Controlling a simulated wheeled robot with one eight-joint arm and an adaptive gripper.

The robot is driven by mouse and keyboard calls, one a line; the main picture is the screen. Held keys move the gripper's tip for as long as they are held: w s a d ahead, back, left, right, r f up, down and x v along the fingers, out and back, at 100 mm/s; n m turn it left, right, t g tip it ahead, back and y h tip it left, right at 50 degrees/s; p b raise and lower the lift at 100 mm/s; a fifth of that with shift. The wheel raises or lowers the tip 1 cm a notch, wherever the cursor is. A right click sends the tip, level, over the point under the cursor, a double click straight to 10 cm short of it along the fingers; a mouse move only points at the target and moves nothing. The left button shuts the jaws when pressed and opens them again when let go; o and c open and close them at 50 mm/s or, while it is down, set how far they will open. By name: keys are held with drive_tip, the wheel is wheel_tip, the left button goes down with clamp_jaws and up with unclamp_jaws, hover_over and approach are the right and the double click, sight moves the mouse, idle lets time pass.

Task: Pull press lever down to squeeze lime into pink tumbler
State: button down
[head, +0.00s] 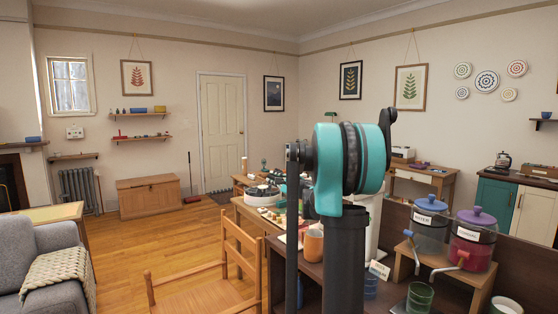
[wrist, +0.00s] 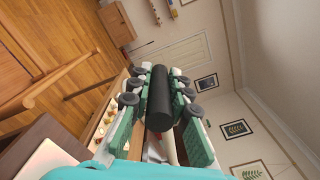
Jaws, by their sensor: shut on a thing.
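In the wrist view my gripper (wrist: 160,98) is shut on a thick black cylindrical grip (wrist: 161,92), with green-padded fingers on both sides. A pale rod (wrist: 168,150) shows below the grip; this looks like the press lever's handle. The rest of the press and the lime cannot be made out. In the head view my arm hides the gripper and the lever. A salmon-coloured cup (head: 314,248) stands on the dark counter just left of my arm, partly covered; I cannot tell for certain that it is the pink tumbler.
Two lidded dispensers, one blue-topped (head: 430,215) and one purple-topped (head: 474,235), stand on a wooden stand at right. A green glass (head: 419,297) is below them. A wooden chair (head: 215,265) stands left of the counter. Open floor (head: 150,235) lies further left.

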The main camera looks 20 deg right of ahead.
wheel_tip(320, 180, down, 13)
drive_tip(key=d+n, duration=0.1)
drive_tip(key=n, duration=0.4)
drive_tip(key=c, duration=1.4)
unclamp_jaws()
drive_tip(key=shift+w+d+f, duration=0.1)
drive_tip(key=shift+w+f, duration=0.05)
drive_tip(key=v, duration=1.2)
idle(1.8)
